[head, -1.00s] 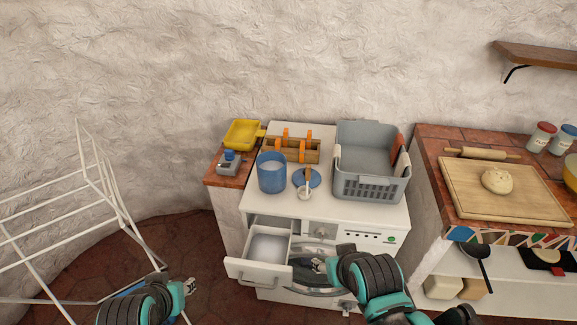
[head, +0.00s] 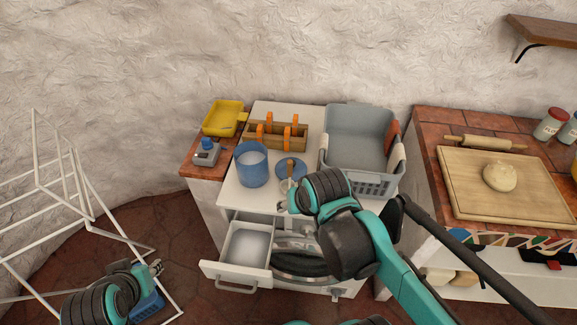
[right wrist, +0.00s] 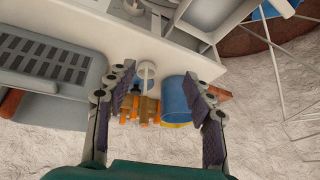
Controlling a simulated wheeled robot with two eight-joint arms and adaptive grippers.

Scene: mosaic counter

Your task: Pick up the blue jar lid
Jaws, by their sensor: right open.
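The blue jar lid (head: 291,167) lies flat on the white washing machine top (head: 265,202), right of the blue jar (head: 251,165). A small pale scoop with a brown-tipped handle (head: 290,172) covers part of it. My right gripper (head: 284,206) is just in front of the lid, apart from it, partly hidden by my arm. In the right wrist view its fingers (right wrist: 160,80) are spread and empty, with the jar (right wrist: 174,98) beyond; I cannot clearly make out the lid there. My left gripper (head: 156,268) is low at the left, its fingers too small to judge.
A grey basket (head: 360,180) stands right of the lid. A wooden rack with orange-handled items (head: 275,138) is behind it. An open drawer (head: 246,243) juts out below. A white drying rack (head: 60,190) stands at the left, beside my left arm.

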